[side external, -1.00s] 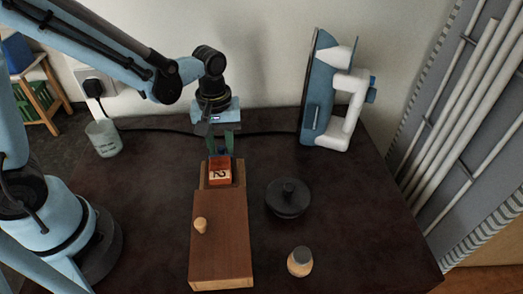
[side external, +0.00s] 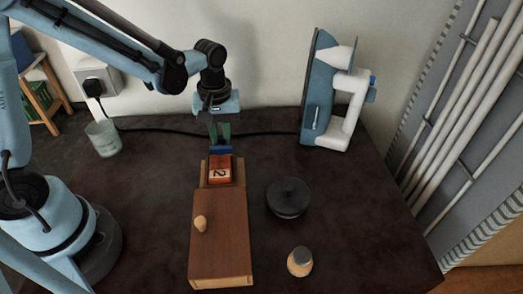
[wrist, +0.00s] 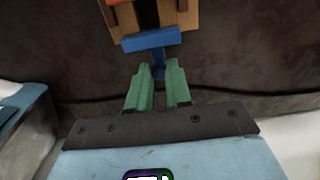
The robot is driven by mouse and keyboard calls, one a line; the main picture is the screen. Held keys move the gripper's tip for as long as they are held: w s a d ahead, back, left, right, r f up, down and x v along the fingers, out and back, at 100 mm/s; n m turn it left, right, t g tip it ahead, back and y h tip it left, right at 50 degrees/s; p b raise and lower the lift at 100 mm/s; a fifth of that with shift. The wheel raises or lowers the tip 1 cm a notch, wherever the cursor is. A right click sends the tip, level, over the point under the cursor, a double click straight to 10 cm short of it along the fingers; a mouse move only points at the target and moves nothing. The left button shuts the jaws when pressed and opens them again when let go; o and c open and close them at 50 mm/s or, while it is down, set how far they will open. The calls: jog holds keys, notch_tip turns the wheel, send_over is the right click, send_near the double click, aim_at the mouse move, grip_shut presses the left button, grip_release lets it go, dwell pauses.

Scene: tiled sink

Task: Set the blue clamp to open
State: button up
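The blue clamp (side external: 221,150) is at the far end of the wooden box (side external: 221,245), beside the orange-red block (side external: 220,172) marked "2". In the wrist view the blue clamp (wrist: 152,41) shows as a crossbar with a short stem pointing towards my gripper. My gripper (side external: 220,138) has green fingers and points down behind the far end of the box. In the wrist view the gripper (wrist: 158,70) has its fingertips on both sides of the stem, with little gap, and appears closed on it. The fingers hide part of the stem.
A dark round lidded pot (side external: 288,198) and a small jar (side external: 300,262) stand right of the box. A blue and white iron-like object (side external: 330,95) stands at the back right. A glass (side external: 104,138) is at the left. A black cable (side external: 165,131) runs along the wall.

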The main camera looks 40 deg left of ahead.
aim_at(221, 139)
jog(key=o, duration=0.5)
jog(key=shift+c, duration=0.2)
jog(key=shift+r, duration=0.1)
notch_tip(221, 139, up, 12)
dwell(0.3)
jog(key=shift+a, duration=0.1)
jog(key=s+a+f+m+t, duration=0.1)
jog(key=s+a+m+t, duration=0.1)
jog(key=s+m+t, duration=0.5)
jog(key=shift+m, duration=1)
